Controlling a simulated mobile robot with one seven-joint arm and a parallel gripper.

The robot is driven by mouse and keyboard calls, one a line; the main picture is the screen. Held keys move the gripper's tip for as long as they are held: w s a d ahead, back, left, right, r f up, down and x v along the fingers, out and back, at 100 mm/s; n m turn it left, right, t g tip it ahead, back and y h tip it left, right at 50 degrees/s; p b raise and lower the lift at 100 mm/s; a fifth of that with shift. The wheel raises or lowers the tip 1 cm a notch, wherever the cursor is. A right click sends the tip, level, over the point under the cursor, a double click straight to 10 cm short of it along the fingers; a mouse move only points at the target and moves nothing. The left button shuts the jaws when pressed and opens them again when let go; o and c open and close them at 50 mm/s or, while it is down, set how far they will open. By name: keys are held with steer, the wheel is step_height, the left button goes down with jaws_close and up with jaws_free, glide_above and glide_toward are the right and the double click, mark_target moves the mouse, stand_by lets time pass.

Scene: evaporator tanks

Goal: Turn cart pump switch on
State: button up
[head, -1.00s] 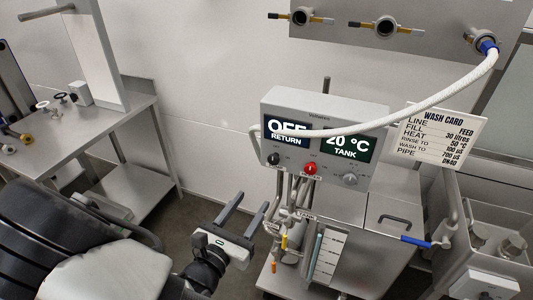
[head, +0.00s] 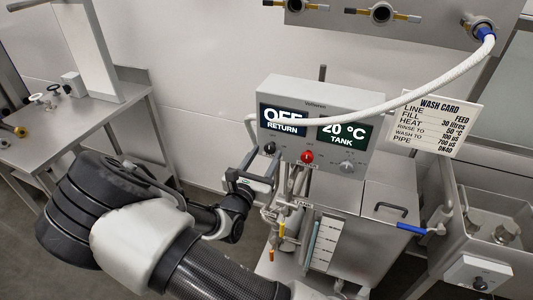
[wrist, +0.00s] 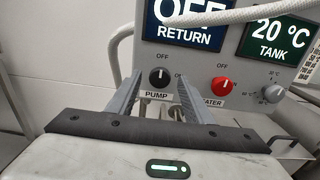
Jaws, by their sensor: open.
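The cart's control box (head: 375,98) shows "OFF RETURN" on its left screen and "20 °C TANK" on its right screen. The black pump switch (head: 269,148) is a round knob at the panel's lower left. In the wrist view the pump switch (wrist: 159,77) has its white mark pointing up to "OFF", with the "PUMP" label below. My gripper (head: 258,165) is open and empty, just below and left of the switch. In the wrist view my gripper's fingers (wrist: 158,92) stand either side of the switch's line, apparently short of it. No contact shows.
A red heater knob (head: 307,156) and a grey knob (head: 346,167) sit to the right of the pump switch. A white hose (head: 425,92) crosses in front of the screens. Pipes and valves hang below the panel. A steel table (head: 60,130) stands at left.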

steer(key=shift+x, duration=0.75)
steer(key=c, duration=1)
